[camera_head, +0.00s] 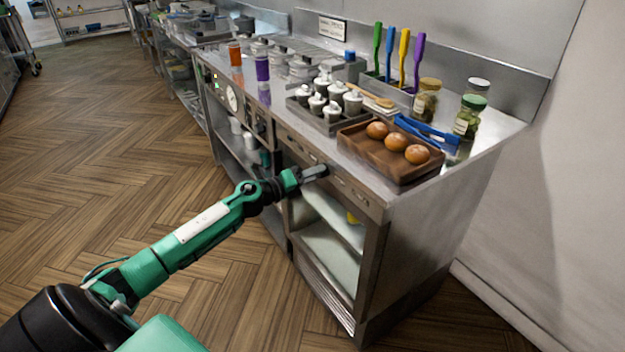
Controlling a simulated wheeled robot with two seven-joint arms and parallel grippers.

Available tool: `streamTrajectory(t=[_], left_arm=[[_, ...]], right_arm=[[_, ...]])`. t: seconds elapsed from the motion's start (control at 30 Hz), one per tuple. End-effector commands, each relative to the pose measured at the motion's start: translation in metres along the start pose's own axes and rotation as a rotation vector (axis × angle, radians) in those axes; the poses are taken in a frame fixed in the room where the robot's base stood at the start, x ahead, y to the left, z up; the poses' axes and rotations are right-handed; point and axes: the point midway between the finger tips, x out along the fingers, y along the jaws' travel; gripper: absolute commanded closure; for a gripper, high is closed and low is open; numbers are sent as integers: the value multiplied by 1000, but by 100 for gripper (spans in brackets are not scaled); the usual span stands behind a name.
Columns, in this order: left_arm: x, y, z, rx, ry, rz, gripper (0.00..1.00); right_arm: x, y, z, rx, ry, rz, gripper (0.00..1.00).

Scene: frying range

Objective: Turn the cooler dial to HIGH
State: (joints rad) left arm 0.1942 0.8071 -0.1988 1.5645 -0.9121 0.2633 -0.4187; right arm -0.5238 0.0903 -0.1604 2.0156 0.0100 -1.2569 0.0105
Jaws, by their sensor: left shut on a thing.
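The cooler is the steel cabinet (425,225) at the near end of the counter, with a narrow front panel (362,196) under the worktop. My left gripper (318,172) reaches this panel from the left and is shut on the cooler dial there. The fingers cover the dial, so its pointer and setting cannot be read. The panel markings are too small to read. My right gripper is not in view.
A wooden tray (375,158) with three buns sits on the worktop above the panel. A round gauge (232,98) is farther left. The floor in front is clear.

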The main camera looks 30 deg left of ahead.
Motion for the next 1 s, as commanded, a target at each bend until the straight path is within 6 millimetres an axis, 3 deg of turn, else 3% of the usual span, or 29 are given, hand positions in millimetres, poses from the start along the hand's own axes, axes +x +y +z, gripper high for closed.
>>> streamTrajectory(t=[0.5,1.0], left_arm=[[0,2,-3,270,4,1,87],[0,2,-2,299,5,2,87]], right_arm=[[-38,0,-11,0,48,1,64],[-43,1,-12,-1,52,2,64]])
